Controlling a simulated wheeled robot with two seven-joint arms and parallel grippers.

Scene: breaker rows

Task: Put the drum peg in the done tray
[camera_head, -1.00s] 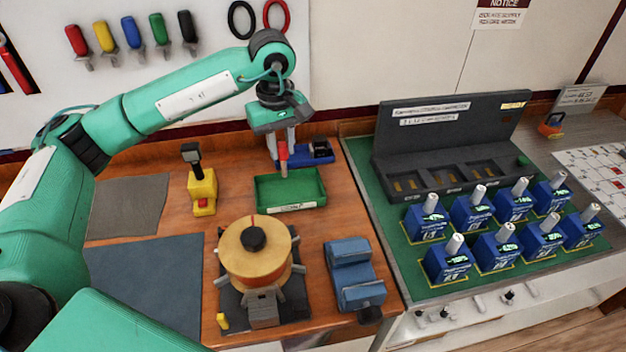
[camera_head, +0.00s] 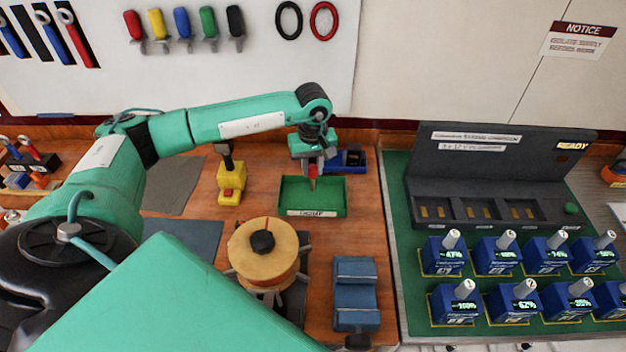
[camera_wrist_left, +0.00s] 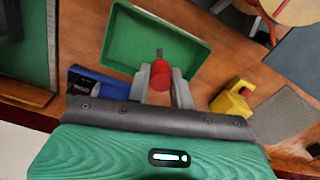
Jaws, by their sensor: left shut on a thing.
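My left gripper (camera_head: 313,172) is shut on the drum peg (camera_wrist_left: 160,76), a red-headed peg with a thin grey metal tip. In the head view the peg hangs roughly upright, its tip over the green done tray (camera_head: 332,199). In the left wrist view the red head sits between the two grey fingers, and the peg's tip points over the tray (camera_wrist_left: 125,45). The tray floor around the peg looks empty. I cannot tell exactly how high the tip is above the floor. My right gripper is in no view.
A blue holder (camera_head: 350,160) stands just behind the tray's right side. A yellow stand (camera_head: 231,187) is to its left. A wooden drum (camera_head: 262,262) and a blue block (camera_head: 356,290) are in front. Several blue breakers (camera_head: 446,255) fill the green bench at right.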

